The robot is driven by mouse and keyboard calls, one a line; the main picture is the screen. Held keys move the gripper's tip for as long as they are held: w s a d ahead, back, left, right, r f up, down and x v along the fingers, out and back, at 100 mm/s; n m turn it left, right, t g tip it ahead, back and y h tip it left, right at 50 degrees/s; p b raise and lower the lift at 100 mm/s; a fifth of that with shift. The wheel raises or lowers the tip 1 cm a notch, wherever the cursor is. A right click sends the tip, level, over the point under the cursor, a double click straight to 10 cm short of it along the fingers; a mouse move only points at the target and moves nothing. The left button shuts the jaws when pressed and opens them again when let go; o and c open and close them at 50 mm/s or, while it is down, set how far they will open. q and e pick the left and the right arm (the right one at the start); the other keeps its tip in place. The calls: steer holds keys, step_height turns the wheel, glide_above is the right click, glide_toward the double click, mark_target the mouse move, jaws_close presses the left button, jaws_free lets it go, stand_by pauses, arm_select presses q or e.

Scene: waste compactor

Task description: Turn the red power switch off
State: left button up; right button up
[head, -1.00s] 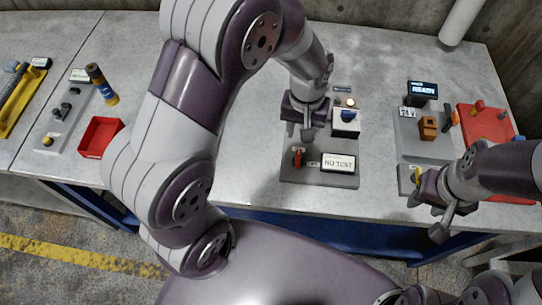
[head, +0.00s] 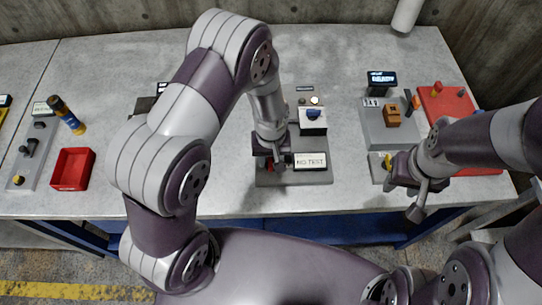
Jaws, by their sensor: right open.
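The red power switch (head: 269,167) is on the left front of a grey panel (head: 305,178) in the middle of the bench. My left gripper (head: 269,160) points down right over it and hides most of it, so I cannot tell the switch's position or whether the fingers touch it. Whether the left fingers are open or shut is too small to tell. A "NO TEST" display (head: 310,160) sits beside the switch on the same panel. My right gripper (head: 403,197) is open and empty at the bench's front edge on the right.
Behind the display is a white box with a blue knob (head: 313,116). A grey panel with an orange part (head: 392,116) and a "READY" screen (head: 382,80) stand to the right. A red tray (head: 72,169) is at the left. The bench between is mostly clear.

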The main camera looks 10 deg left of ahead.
arm_select(q)
steer(key=shift+s+a, duration=0.1)
steer(key=c, duration=0.6)
jaws_close()
steer(key=shift+m, duration=0.3)
steer(key=m, duration=0.3)
steer(key=shift+m, duration=0.4)
steer(key=m, duration=0.4)
steer(key=shift+m+p, duration=0.3)
steer(key=shift+p, duration=0.05)
steer(key=m, duration=0.8)
steer(key=shift+m, duration=0.6)
